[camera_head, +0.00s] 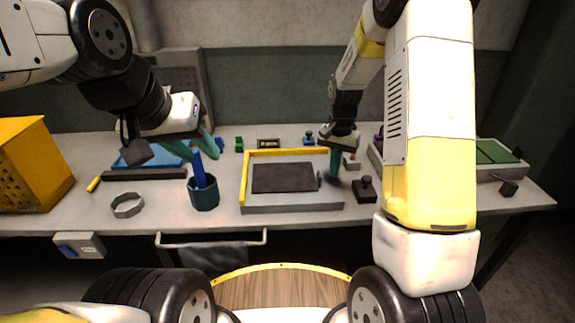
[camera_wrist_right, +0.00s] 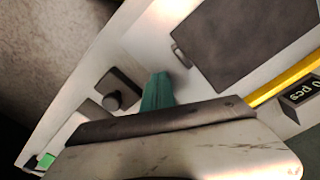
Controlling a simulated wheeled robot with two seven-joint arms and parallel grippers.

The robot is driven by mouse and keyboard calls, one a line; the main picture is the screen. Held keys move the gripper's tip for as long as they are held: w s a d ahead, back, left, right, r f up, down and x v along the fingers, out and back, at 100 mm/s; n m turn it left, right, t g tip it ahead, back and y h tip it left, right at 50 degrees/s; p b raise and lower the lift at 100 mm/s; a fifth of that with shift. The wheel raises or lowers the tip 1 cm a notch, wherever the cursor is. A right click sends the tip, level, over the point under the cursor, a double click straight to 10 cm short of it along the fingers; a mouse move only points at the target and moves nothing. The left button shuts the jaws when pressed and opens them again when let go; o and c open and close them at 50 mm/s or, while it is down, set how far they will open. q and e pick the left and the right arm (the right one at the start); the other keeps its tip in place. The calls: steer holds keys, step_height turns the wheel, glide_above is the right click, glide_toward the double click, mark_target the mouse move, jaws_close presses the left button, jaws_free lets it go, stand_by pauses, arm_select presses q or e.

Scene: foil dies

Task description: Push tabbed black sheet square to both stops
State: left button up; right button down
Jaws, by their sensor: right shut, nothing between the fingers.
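The black sheet (camera_head: 283,178) lies on a light plate (camera_head: 295,203) with its tab (camera_head: 319,178) at the right edge. One yellow stop (camera_head: 243,182) runs along the plate's left side and another (camera_head: 290,152) along its back. A pale strip shows between the sheet and both stops. The sheet also shows in the right wrist view (camera_wrist_right: 250,40), with the tab (camera_wrist_right: 180,54) nearby. My right gripper (camera_head: 335,166) is shut and empty, pointing down just right of the tab. My left gripper (camera_head: 196,148) is open above the teal cup, away from the sheet.
The teal cup (camera_head: 204,196) holds a blue stick (camera_head: 198,168), left of the plate. A black knobbed block (camera_head: 365,190) stands right of it. A grey ring (camera_head: 127,205) and a yellow bin (camera_head: 32,165) are at left. A small counter display (camera_head: 268,143) stands behind the back stop.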

mark_target(320, 174)
steer(key=shift+f, duration=0.85)
steer(key=shift+a, duration=0.1)
stand_by(0.6)
steer(key=shift+a, duration=2.05)
steer(key=shift+s, duration=0.1)
steer(key=shift+d, duration=0.15)
steer(key=shift+d, duration=0.45)
step_height(320, 174, up, 8)
